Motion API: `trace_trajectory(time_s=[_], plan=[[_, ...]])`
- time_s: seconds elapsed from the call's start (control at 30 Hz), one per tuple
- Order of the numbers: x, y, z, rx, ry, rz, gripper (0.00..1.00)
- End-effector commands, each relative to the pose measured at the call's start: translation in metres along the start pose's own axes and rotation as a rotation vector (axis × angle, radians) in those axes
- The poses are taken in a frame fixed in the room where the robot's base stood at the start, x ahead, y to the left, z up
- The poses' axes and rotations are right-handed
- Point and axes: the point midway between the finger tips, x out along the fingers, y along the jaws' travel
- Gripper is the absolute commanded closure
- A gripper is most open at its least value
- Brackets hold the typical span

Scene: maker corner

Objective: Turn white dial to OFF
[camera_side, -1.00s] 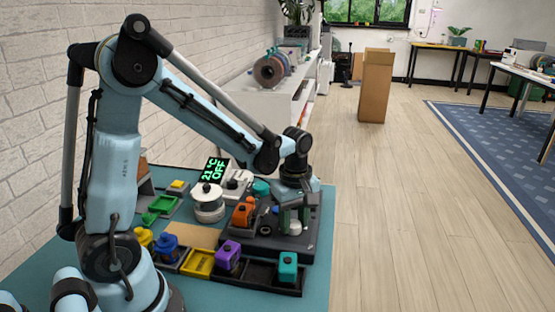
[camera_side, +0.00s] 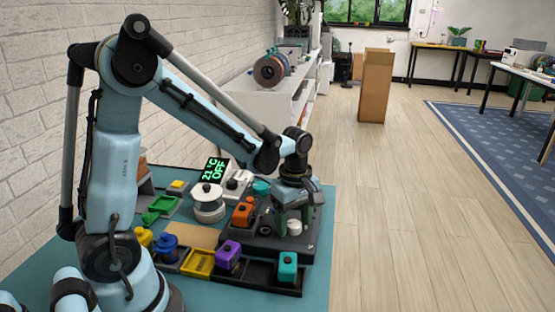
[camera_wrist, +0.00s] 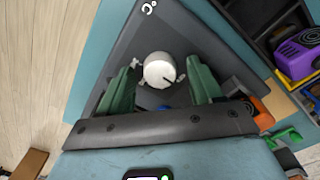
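The white dial (camera_side: 294,228) is a round knob on a dark base plate (camera_side: 268,250). In the wrist view the dial (camera_wrist: 158,68) has a dark pointer mark toward the lower right. My gripper (camera_side: 293,218) is over the dial, with its green fingers on either side. In the wrist view my gripper (camera_wrist: 161,78) is open, with visible gaps between the dial and both fingers.
An orange block (camera_side: 243,213) stands left of my gripper. A purple block (camera_side: 229,254) and a teal block (camera_side: 288,265) sit in the dark tray in front. A white round part (camera_side: 208,205) is further left. The floor right of the table is clear.

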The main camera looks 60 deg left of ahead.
Motion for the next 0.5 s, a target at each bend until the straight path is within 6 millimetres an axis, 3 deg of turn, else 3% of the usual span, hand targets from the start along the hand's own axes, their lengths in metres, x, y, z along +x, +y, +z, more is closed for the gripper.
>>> trace_trajectory(time_s=[0.33,0.5], plan=[[-0.002,0.000,0.000,0.001,0.000,0.000,0.35],[-0.017,0.000,0.000,0.001,0.000,0.000,0.35]])
